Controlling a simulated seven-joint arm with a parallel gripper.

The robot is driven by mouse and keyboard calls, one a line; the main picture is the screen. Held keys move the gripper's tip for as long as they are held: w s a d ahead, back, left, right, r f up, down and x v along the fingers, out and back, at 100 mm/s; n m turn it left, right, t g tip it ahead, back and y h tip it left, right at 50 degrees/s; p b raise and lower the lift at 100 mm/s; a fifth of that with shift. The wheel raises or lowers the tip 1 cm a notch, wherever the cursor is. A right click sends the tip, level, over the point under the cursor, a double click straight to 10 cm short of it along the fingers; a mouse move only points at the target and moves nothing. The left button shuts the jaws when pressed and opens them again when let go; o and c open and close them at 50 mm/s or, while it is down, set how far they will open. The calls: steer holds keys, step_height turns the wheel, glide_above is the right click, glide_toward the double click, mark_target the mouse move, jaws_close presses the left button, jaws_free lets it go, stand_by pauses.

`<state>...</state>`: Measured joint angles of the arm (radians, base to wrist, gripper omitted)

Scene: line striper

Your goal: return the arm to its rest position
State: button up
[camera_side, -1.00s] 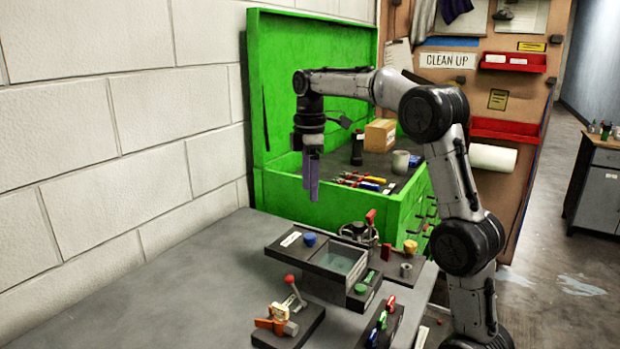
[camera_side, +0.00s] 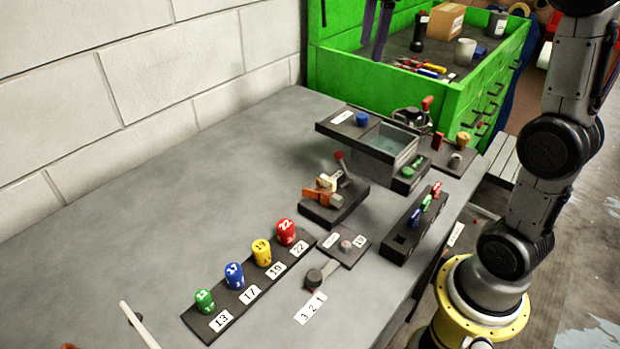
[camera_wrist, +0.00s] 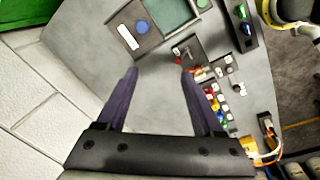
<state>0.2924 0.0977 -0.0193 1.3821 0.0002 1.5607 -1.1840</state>
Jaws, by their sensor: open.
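My gripper (camera_side: 372,50) shows at the top of the side view, cut off by the frame edge. Its two dark purple fingers point down and appear in front of the green toolbox. In the wrist view my gripper (camera_wrist: 160,73) has its fingers well apart, with nothing between them. It hangs above the grey workbench (camera_side: 180,215), clear of it. My arm stands at the right of the side view; its upper part is out of frame.
A black strip holds green (camera_side: 204,301), blue (camera_side: 235,275), yellow (camera_side: 261,252) and red (camera_side: 286,232) numbered pegs. A toggle clamp (camera_side: 333,190), a box with a clear window (camera_side: 388,143) and a switch block (camera_side: 411,225) stand nearby. The green toolbox (camera_side: 460,110) is behind. The bench's left is clear.

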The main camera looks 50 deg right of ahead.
steer(key=s+a+f+m+t, duration=0.25)
steer(key=s+a, duration=0.65)
steer(key=s, duration=0.5)
steer(key=s+a+f+m+t, duration=0.1)
steer(key=s+f+m, duration=0.4)
steer(key=f, duration=0.6)
steer(key=m, duration=0.2)
steer(key=shift+s+a+m+t, duration=0.15)
steer(key=shift+a+m+t, duration=0.2)
